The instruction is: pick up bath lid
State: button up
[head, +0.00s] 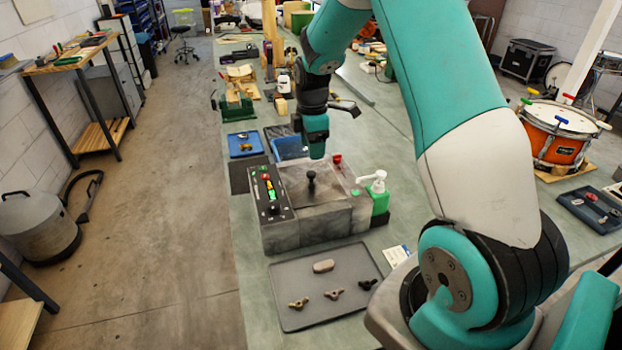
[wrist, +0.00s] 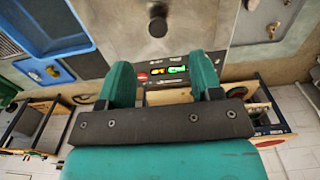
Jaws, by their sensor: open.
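The bath lid (head: 295,172) is a flat grey metal plate with a black knob (head: 311,184) standing up from it. It lies on top of the grey bath (head: 318,222), whose control panel (head: 268,196) has lit green and red marks. My gripper (head: 316,152) points down above the lid, over the knob and apart from it. In the wrist view the lid (wrist: 190,22) fills the upper middle and the knob (wrist: 157,27) shows beyond my two teal fingers. There my gripper (wrist: 162,77) is open with nothing between the fingers.
A green bottle with a white pump (head: 378,193) stands close at the bath's right. A grey tray (head: 300,272) with several small parts lies in front. Blue trays (head: 245,144) lie behind the bath. An orange drum (head: 557,135) stands at the right.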

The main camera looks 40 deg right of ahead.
aim_at(311, 172)
notch_tip(311, 172, down, 4)
jog(key=shift+f+p, duration=0.15)
jog(key=shift+p, duration=0.35)
jog(key=shift+w+f+p, duration=0.15)
jog(key=shift+f+p, duration=1.15)
jog(key=shift+f, duration=1.3)
grip_shut()
jog(key=shift+r, duration=0.1)
